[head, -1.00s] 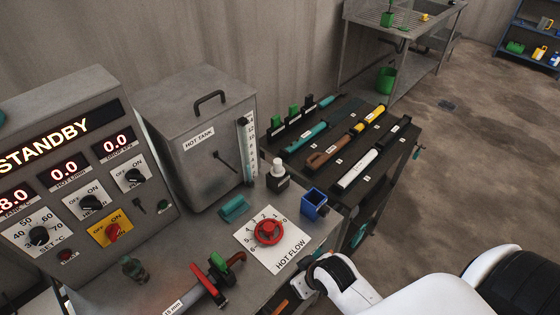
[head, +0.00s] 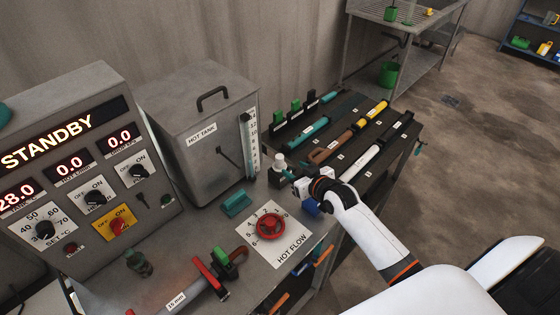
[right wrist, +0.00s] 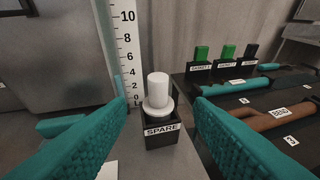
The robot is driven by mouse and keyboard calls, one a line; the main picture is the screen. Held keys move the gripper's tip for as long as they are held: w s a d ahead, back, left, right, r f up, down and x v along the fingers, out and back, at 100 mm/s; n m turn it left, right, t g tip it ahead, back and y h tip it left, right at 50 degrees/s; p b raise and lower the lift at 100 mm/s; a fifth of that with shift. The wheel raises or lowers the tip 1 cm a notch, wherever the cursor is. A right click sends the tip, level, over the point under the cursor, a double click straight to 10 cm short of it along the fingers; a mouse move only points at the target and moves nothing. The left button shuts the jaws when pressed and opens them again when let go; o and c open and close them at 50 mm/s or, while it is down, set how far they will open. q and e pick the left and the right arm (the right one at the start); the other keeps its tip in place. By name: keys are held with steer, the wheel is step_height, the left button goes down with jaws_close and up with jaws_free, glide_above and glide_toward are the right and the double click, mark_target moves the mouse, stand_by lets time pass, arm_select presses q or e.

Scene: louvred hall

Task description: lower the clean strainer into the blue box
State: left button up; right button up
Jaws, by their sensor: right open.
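The strainer, a white cylinder with a flange (right wrist: 158,92), stands upright in a small black holder marked SPARE (right wrist: 162,133). In the head view its white top (head: 280,161) shows just left of my right gripper. My right gripper (head: 295,182) is open. In the right wrist view its teal ribbed fingers (right wrist: 160,110) stand wide apart, with the strainer between and beyond them, apparently untouched. The blue box (head: 311,207) is on the bench edge, below and partly hidden by my right gripper; its inside is not visible.
A teal block (head: 237,203) and the red HOT FLOW knob (head: 270,226) are nearby. A dark rack of labelled tools (head: 360,140) lies right of the holder.

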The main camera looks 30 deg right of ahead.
mark_target(282, 163)
steer(key=b+x, duration=0.3)
steer(key=x, duration=0.1)
steer(key=b+x, duration=0.2)
steer(key=x, duration=0.2)
steer(key=shift+s+a+f+b, duration=0.1)
steer(key=shift+s+f+b, duration=0.1)
steer(key=shift+b, duration=0.2)
steer(key=shift+b+x, duration=0.4)
steer(key=shift+x, duration=0.4)
steer(key=shift+w+r, duration=0.1)
steer(key=shift+r, duration=0.05)
jaws_close()
stand_by(0.6)
